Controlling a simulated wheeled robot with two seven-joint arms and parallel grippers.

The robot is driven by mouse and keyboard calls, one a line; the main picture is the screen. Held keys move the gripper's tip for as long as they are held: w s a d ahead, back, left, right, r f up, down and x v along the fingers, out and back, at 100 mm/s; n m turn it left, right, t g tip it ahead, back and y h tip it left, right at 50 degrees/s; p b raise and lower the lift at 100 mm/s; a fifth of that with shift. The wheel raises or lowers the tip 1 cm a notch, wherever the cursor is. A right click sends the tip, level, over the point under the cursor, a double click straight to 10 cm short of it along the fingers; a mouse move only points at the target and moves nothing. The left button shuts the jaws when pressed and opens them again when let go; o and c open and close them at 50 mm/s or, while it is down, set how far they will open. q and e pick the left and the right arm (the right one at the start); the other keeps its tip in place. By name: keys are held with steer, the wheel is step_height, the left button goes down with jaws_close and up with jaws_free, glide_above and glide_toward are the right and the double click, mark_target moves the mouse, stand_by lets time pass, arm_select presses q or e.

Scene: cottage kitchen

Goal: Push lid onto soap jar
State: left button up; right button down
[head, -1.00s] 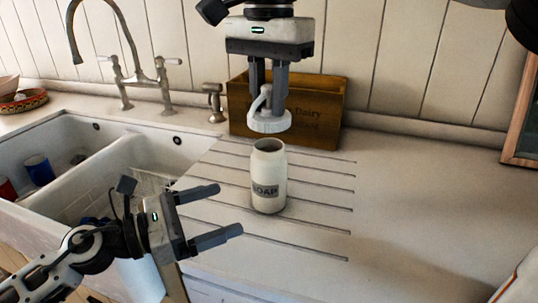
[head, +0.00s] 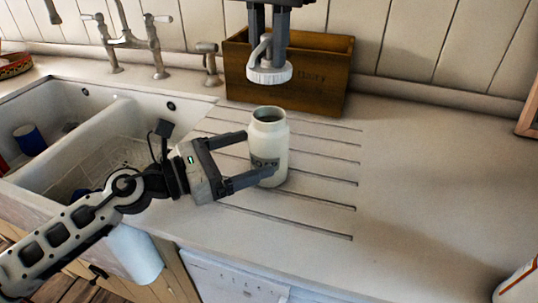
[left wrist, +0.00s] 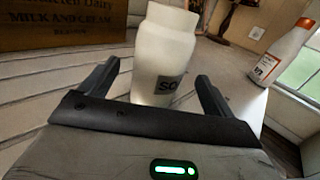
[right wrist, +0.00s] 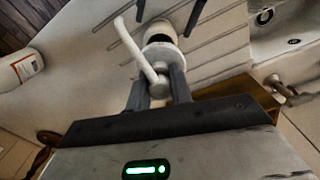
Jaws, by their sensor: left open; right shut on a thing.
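The white soap jar (head: 271,140) stands upright and open-topped on the grooved drainboard. It also shows in the left wrist view (left wrist: 163,50), between the fingers. My left gripper (head: 258,158) is open, with its fingers reaching to either side of the jar; I cannot tell whether they touch it. The white pump lid (head: 269,72) hangs above the jar, apart from it. My right gripper (head: 268,42) points down and is shut on the lid's pump part. In the right wrist view the lid (right wrist: 158,52) partly covers the jar (right wrist: 160,30).
A wooden crate (head: 315,80) stands behind the jar against the wall. A white double sink (head: 95,130) with a tap (head: 150,45) lies to the left. A white bottle (head: 520,285) is at the lower right.

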mark_target(277, 144)
arm_select(q)
steer(key=x, duration=0.6)
steer(key=shift+w+d, duration=0.2)
steer(key=shift+d, duration=0.1)
steer(key=c, duration=1.5)
steer(key=shift+o, duration=0.2)
arm_select(e)
steer(key=shift+f, duration=2.45)
steer(key=shift+f, duration=0.1)
steer(key=shift+a+f, duration=0.1)
steer(key=shift+f, duration=0.7)
